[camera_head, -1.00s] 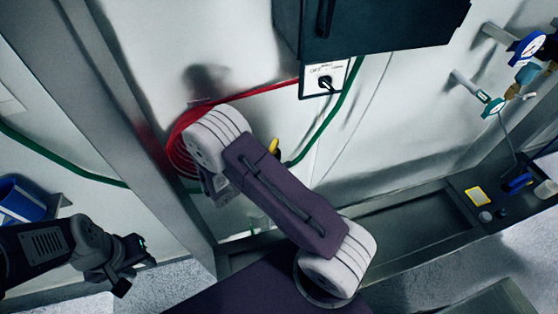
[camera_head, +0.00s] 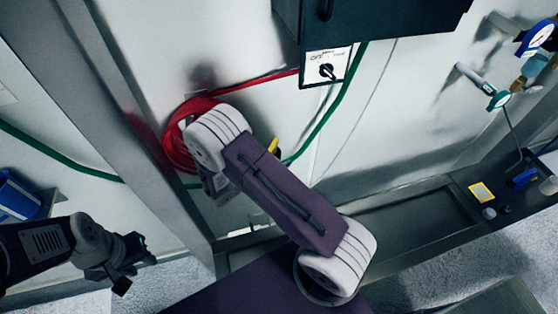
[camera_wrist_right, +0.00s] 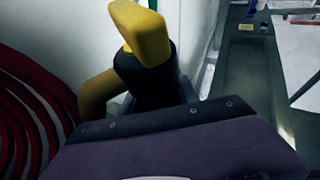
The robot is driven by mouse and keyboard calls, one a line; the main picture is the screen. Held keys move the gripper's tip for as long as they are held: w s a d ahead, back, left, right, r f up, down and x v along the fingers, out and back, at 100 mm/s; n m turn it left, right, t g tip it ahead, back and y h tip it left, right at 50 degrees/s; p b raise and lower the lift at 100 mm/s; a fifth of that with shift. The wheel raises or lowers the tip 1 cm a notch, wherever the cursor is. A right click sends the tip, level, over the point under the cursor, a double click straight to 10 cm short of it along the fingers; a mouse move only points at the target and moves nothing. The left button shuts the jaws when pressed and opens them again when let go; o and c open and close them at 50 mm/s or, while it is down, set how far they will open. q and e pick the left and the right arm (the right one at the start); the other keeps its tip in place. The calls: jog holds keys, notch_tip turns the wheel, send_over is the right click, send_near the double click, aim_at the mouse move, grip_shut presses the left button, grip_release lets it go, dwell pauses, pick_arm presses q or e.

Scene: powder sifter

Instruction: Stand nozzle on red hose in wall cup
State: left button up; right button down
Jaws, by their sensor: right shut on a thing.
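The nozzle is yellow with a black body. Its yellow tip shows beside my right forearm in the head view (camera_head: 273,146), and it stands large in the right wrist view (camera_wrist_right: 142,38). My right gripper (camera_wrist_right: 145,98) is shut on the nozzle; its fingers are mostly hidden there and behind my arm in the head view. The red hose (camera_head: 178,148) hangs coiled on the wall behind my right wrist, and its coils show at the left of the wrist view (camera_wrist_right: 28,125). A blue cup (camera_head: 16,198) sits at the far left. My left gripper (camera_head: 136,268) is below and right of it, its jaw gap unclear.
A grey post (camera_head: 135,120) stands between the blue cup and the coil. A dark cabinet (camera_head: 380,20) and a switch box (camera_head: 326,68) are on the wall above. A green hose (camera_head: 330,115) runs down the wall. A grey trough (camera_head: 410,228) and gauges (camera_head: 537,38) lie right.

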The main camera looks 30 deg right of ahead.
jog(key=shift+f+b, duration=0.35)
jog(key=shift+f, duration=0.05)
jog(key=c, duration=0.8)
grip_release()
jog(key=shift+c, duration=0.2)
jog(key=b+v, duration=0.2)
jog(key=v, duration=0.6)
jog(key=shift+a, duration=0.2)
jog(key=shift+s+a+r, duration=0.15)
jog(key=shift+a+r, duration=0.1)
jog(key=shift+a, duration=0.1)
